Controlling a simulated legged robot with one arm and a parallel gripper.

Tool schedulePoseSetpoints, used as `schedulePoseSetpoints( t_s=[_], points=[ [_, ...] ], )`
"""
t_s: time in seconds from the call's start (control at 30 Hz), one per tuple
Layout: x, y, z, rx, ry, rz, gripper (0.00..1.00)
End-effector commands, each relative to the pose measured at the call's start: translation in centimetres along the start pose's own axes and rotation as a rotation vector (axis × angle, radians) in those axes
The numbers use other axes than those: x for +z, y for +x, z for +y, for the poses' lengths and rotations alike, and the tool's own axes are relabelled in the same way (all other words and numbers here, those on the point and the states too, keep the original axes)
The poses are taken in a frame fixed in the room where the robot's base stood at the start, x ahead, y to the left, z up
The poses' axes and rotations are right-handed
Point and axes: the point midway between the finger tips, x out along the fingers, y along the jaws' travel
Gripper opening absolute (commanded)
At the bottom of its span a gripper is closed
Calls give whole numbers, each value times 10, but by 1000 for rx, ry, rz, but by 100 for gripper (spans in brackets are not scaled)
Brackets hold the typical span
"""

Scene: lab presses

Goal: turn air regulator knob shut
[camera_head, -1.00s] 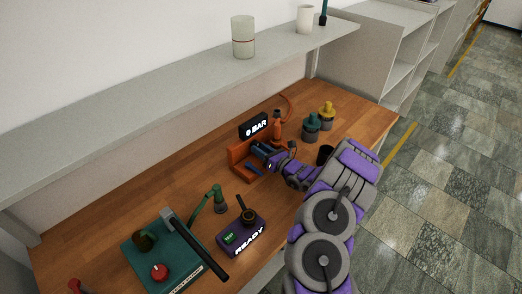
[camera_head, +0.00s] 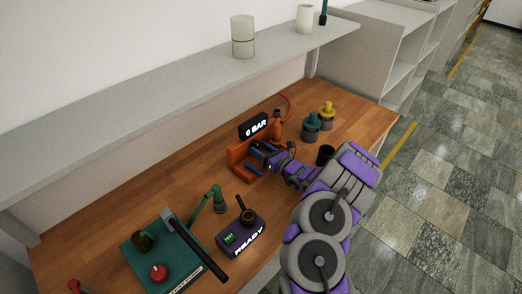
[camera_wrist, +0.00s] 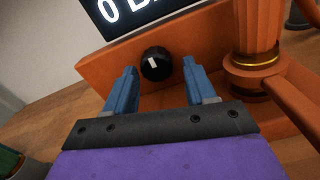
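The air regulator is an orange unit (camera_head: 236,155) on the wooden bench, with a black display (camera_head: 254,126) that reads "0 BAR". Its knob, a black ball with a white mark (camera_wrist: 156,64), shows in the wrist view on the orange panel (camera_wrist: 215,42). My gripper (camera_wrist: 157,77) has two blue fingers spread apart, one on each side of the knob in the picture. The fingertips are close to the knob, and I see no contact. In the head view my gripper (camera_head: 262,158) is at the orange unit and the knob is hidden.
An orange post with a brass ring (camera_wrist: 255,60) stands right of the fingers. A black cup (camera_head: 325,155) is close to my arm. Teal (camera_head: 311,128) and yellow (camera_head: 327,115) topped jars stand behind. A purple "READY" box (camera_head: 241,236) and a green press (camera_head: 165,255) are nearer left.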

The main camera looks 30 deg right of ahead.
Motion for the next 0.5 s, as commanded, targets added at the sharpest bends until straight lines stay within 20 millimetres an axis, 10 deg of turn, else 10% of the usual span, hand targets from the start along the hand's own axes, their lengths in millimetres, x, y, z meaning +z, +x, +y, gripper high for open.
schedulePoseSetpoints(
  t_s=[0.5],
  points=[
    [2, -19, 0, -4, 5, -2, 63]
  ],
)
